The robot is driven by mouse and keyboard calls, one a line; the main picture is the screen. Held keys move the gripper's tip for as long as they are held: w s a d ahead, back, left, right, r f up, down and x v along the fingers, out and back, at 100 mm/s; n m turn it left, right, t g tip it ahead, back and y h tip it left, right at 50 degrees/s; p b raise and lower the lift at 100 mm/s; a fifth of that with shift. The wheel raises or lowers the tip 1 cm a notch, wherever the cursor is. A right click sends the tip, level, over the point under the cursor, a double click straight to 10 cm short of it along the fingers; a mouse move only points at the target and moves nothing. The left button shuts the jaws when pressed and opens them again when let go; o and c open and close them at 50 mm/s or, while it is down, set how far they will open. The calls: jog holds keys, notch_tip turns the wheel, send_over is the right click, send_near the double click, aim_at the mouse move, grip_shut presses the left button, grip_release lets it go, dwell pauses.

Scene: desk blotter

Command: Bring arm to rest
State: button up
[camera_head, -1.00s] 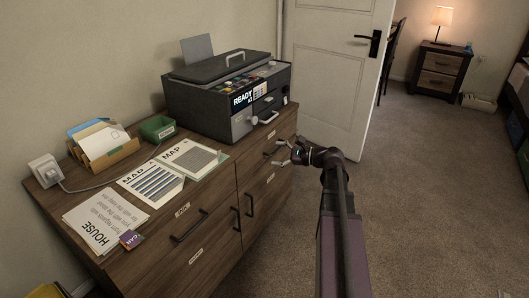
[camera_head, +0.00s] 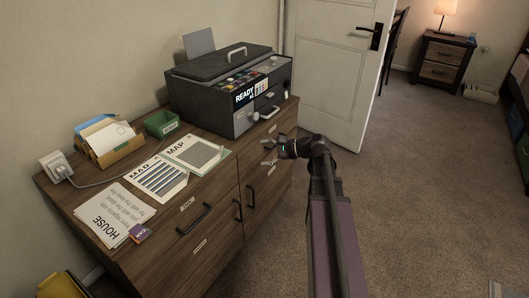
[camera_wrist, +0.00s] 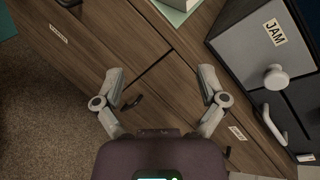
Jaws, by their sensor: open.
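My gripper (camera_head: 268,152) is at the end of my outstretched arm, beside the front of the wooden cabinet (camera_head: 200,243) and below the level of the printer. In the wrist view my gripper (camera_wrist: 163,78) shows its two grey fingers spread apart with nothing between them. Behind the fingers are the cabinet's drawer fronts (camera_wrist: 150,45) and a dark handle. I cannot tell how close the fingertips are to the wood.
On the cabinet stand a dark printer (camera_head: 215,107), a green box (camera_head: 161,123), a letter holder (camera_head: 118,149) and several papers (camera_head: 113,211). A white door (camera_head: 330,75) stands behind my gripper. Carpet (camera_head: 425,180) to the right is largely clear.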

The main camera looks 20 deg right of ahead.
dwell(0.3)
jog(key=s+a+f+n+g+h, duration=0.8)
jog(key=s+a+f+n+h, duration=0.5)
jog(key=n, duration=0.4)
notch_tip(320, 180, up, 30)
jog(key=y+p, duration=0.1)
jog(key=p, duration=2.9)
jog(key=shift+s+a+r, duration=0.15)
jog(key=shift+s+r, duration=0.1)
jog(key=shift+s, duration=0.2)
